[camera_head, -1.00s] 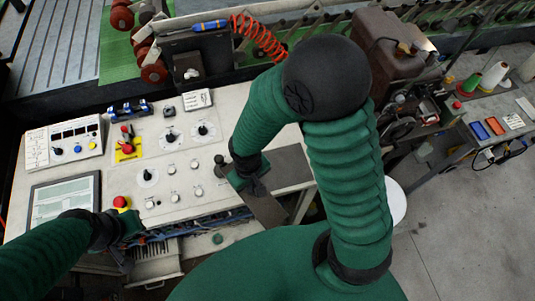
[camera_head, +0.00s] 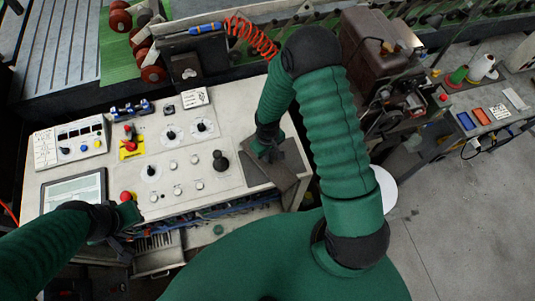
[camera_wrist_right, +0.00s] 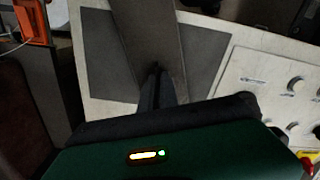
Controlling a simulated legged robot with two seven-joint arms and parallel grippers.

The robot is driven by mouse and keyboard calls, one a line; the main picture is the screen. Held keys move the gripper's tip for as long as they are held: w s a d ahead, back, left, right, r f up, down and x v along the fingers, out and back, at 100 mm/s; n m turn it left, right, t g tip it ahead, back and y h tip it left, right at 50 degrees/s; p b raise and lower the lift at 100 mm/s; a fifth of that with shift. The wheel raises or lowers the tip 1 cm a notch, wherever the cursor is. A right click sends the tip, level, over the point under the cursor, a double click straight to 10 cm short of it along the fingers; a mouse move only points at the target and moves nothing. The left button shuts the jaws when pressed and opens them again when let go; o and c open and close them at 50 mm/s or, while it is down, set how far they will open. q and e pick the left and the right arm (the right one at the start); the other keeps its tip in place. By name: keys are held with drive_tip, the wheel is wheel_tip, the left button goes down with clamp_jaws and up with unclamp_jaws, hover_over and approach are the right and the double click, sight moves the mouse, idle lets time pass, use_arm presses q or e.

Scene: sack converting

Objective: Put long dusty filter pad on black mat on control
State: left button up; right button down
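The long dusty filter pad (camera_head: 283,176) is a flat grey-brown strip. My right gripper (camera_head: 268,154) is shut on it over the right end of the control desk. In the right wrist view the pad (camera_wrist_right: 153,38) runs away from the closed fingers (camera_wrist_right: 158,82) across the black mat (camera_wrist_right: 105,60), which shows dark grey on both sides of it. Whether the pad touches the mat is unclear. In the head view the mat (camera_head: 252,173) is partly covered by the gripper and pad. My left gripper (camera_head: 128,214) is by the desk's front left edge; its fingers are not clear.
The control desk (camera_head: 215,165) carries knobs, a black joystick (camera_head: 220,161), a red stop button (camera_head: 126,197) and a screen (camera_head: 73,192). A brown machine (camera_head: 378,50) stands behind my right arm. A side table with spools (camera_head: 483,67) is at the right.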

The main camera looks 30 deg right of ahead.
drive_tip(key=c, duration=1.6)
unclamp_jaws()
drive_tip(key=shift+w+d+f, duration=0.1)
drive_tip(key=shift+w+f, duration=0.1)
drive_tip(key=shift+s+d, duration=0.1)
drive_tip(key=shift+r, duration=0.1)
